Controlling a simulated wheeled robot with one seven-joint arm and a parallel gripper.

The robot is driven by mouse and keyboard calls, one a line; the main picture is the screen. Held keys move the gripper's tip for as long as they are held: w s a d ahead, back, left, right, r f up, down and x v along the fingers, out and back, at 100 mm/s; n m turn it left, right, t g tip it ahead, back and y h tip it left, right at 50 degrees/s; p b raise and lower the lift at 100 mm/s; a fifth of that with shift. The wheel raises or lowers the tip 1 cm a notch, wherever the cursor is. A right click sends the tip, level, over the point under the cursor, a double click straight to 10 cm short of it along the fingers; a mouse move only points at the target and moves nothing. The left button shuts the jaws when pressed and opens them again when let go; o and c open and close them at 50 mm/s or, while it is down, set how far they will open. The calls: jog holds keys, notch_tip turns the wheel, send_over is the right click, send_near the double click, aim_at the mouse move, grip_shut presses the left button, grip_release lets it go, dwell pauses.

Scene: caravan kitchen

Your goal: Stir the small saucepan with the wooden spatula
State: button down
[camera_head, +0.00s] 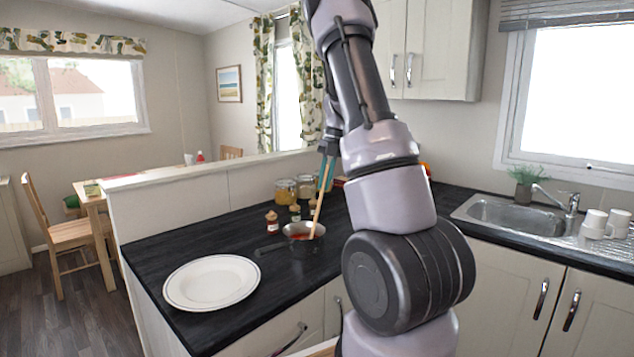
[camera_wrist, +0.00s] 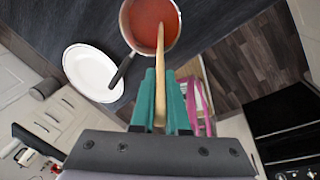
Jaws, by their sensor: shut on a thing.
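The small saucepan (camera_head: 300,243) stands on the dark counter, with its handle pointing left. In the wrist view the saucepan (camera_wrist: 127,30) holds a red-orange sauce (camera_wrist: 150,14). My gripper (camera_head: 327,165) is above the pan and shut on the wooden spatula (camera_head: 317,212). In the wrist view the teal fingers of my gripper (camera_wrist: 161,98) close around the spatula (camera_wrist: 160,55). The spatula slants down and its lower end reaches into the pan at the sauce. Whether it touches the bottom of the pan is hidden.
A white plate (camera_head: 211,283) lies left of the pan near the counter's front edge. Small spice jars (camera_head: 272,221) and larger jars (camera_head: 286,190) stand behind the pan. A low partition (camera_head: 180,195) borders the counter. The sink (camera_head: 515,216) and white mugs (camera_head: 594,222) are at the right.

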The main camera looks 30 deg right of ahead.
jog(key=shift+w+d, duration=0.1)
jog(key=shift+d, duration=0.35)
jog(key=shift+w+a, duration=1.1)
jog(key=shift+w, duration=1.5)
jog(key=s, duration=0.5)
jog(key=shift+s+a, duration=0.15)
jog(key=shift+s+d, duration=0.1)
jog(key=shift+d, duration=1.05)
notch_tip(320, 180, up, 11)
jog(key=w+a, duration=0.1)
jog(key=w, duration=0.1)
jog(key=shift+w, duration=0.4)
